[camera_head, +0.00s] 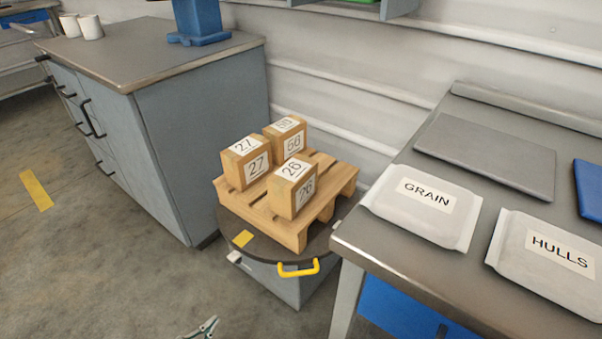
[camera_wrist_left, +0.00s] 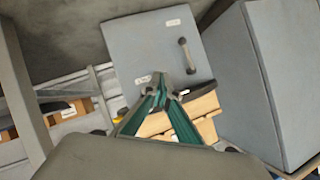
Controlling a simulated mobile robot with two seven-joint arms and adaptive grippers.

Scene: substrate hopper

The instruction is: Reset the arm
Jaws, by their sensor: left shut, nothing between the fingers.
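My left gripper (camera_head: 207,325) shows only as its tip at the bottom edge of the head view, over the bare floor and apart from everything. In the left wrist view its teal fingers (camera_wrist_left: 161,82) meet at the tips and hold nothing. A grey panel with a dark handle (camera_wrist_left: 150,45) lies beyond the fingertips there, with wooden pieces (camera_wrist_left: 200,105) partly hidden behind the fingers. The rest of my left arm is outside the head view. My right gripper is in neither view.
A wooden pallet (camera_head: 262,207) with numbered blocks (camera_head: 292,190) sits on a round-topped stand with a yellow handle (camera_head: 299,270). A GRAIN bag (camera_head: 420,220) and HULLS bag (camera_head: 520,280) lie on the right bench. A grey cabinet (camera_head: 205,130) stands left. Floor at lower left is clear.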

